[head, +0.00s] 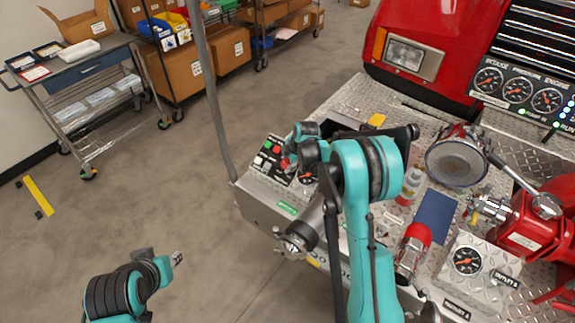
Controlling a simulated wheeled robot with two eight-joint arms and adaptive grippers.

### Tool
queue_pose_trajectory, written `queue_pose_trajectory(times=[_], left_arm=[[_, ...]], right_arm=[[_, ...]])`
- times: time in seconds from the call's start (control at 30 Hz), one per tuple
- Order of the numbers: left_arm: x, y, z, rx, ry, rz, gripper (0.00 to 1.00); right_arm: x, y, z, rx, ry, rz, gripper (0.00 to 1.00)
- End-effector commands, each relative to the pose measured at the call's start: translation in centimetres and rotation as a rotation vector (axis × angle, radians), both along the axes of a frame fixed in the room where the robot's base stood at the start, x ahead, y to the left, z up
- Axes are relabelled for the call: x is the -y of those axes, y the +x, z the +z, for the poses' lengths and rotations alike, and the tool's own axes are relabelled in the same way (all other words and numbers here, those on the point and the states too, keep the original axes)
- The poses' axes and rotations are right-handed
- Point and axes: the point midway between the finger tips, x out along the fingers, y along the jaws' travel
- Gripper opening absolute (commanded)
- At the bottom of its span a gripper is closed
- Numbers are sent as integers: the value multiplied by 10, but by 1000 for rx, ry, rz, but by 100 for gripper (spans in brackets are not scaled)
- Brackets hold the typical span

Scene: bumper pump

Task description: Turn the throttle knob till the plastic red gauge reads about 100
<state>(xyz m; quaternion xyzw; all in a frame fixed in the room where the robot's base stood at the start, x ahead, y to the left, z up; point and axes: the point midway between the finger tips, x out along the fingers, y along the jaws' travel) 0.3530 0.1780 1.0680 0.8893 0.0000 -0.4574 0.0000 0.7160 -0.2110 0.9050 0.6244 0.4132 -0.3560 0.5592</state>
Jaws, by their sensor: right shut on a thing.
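The control panel (262,178) with red and green buttons sits on the left end of the bumper. My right gripper (290,163) is over its right part, shut on a small red knob (285,164), which is mostly covered by the fingers. A dark round gauge (307,176) with a reddish needle is just right of it, partly hidden by my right arm; its reading is too small to tell. My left gripper (177,257) is low on the left, over the floor and away from the panel; its finger opening is unclear.
Three dark gauges (518,90) are on the engine panel at the upper right. An outlet gauge (467,261), a red-capped nozzle (412,250), a bottle (410,186) and a blue pad (435,216) crowd the bumper's right. A grey pole (212,90) rises left of the panel.

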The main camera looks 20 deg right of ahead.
Motion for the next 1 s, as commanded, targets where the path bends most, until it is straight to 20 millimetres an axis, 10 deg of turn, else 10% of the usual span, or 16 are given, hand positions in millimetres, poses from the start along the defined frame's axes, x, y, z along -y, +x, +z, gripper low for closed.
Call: queue_pose_trajectory(times=[1.0], left_arm=[[0, 0, -66, 0, 0, 0, 31]], right_arm=[[-6, -6, -7, 392, 302, -818, 8]])
